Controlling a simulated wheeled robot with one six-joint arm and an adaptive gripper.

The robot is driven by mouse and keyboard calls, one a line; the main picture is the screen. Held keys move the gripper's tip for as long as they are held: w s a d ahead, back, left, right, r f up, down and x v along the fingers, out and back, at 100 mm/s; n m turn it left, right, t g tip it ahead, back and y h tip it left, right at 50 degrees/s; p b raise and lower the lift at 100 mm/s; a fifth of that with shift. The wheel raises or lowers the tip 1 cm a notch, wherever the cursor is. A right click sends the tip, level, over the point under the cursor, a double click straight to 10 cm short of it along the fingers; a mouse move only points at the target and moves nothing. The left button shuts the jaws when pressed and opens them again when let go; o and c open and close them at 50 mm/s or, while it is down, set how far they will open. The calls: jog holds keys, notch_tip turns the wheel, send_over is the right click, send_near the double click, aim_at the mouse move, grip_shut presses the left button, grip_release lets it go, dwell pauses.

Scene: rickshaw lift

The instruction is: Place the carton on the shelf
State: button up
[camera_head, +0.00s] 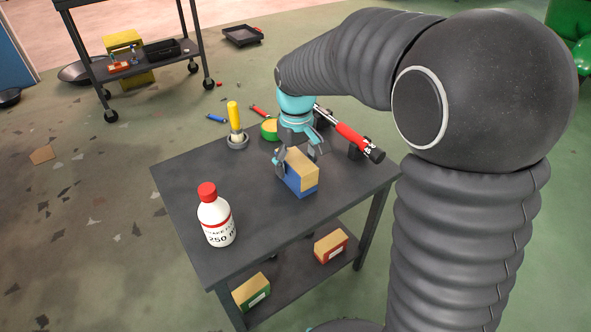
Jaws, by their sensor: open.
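A carton (302,168), tan on top with a blue lower band, stands on the top of the dark table (255,225), right of the middle. My gripper (298,158) is at the carton, pointing down, with its open fingers at the carton's back and left side. Whether the fingers touch it is hard to tell. The table's lower shelf (292,272) holds a red-and-tan carton (331,246) and a green-and-tan carton (251,292).
A white bottle with a red cap (217,218) stands at the table's front left. A cart (140,65) stands behind on the floor.

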aim_at(297, 160)
notch_tip(297, 160, up, 9)
dwell(0.3)
